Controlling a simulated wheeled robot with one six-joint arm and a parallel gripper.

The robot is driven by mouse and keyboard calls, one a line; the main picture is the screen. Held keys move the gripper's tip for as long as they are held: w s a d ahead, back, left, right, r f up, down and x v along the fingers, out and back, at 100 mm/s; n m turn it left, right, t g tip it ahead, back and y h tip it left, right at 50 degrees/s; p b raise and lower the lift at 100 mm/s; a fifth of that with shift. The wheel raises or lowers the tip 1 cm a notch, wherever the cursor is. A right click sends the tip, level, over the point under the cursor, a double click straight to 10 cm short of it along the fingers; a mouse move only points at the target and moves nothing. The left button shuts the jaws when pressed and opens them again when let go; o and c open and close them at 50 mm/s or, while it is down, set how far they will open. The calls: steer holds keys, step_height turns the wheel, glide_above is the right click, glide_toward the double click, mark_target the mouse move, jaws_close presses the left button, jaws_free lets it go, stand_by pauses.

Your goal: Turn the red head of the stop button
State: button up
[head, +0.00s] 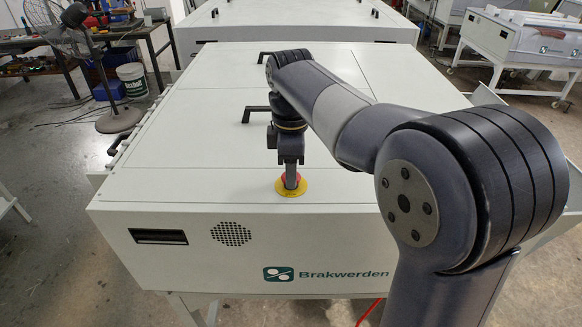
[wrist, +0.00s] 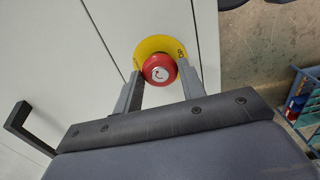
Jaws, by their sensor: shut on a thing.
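The stop button's red head (head: 291,180) sits on a round yellow plate (head: 291,193) on top of the white machine, near its front edge. In the wrist view the red head (wrist: 159,68) has a white arrow mark, and the yellow plate (wrist: 150,46) shows around it. My gripper (head: 291,185) points down at the button from above. In the wrist view its two fingers (wrist: 160,76) lie on either side of the red head and are shut on it. The fingers hide part of the head in the head view.
The white machine (head: 200,170) has a flat top with black handles (head: 256,112), one of them close behind my gripper. Its front face carries a speaker grille (head: 231,234) and a dark slot (head: 158,237). A fan (head: 62,30) and a bucket (head: 132,80) stand on the floor at left.

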steer(key=shift+c, duration=0.5)
steer(key=shift+r+m+p, duration=0.1)
steer(key=shift+m+p, duration=0.3)
steer(key=shift+c, duration=0.2)
steer(key=shift+m+p, duration=0.7)
steer(key=shift+m, duration=0.3)
steer(key=shift+m+p, duration=1)
steer(key=shift+m, duration=1.1)
steer(key=o, duration=1)
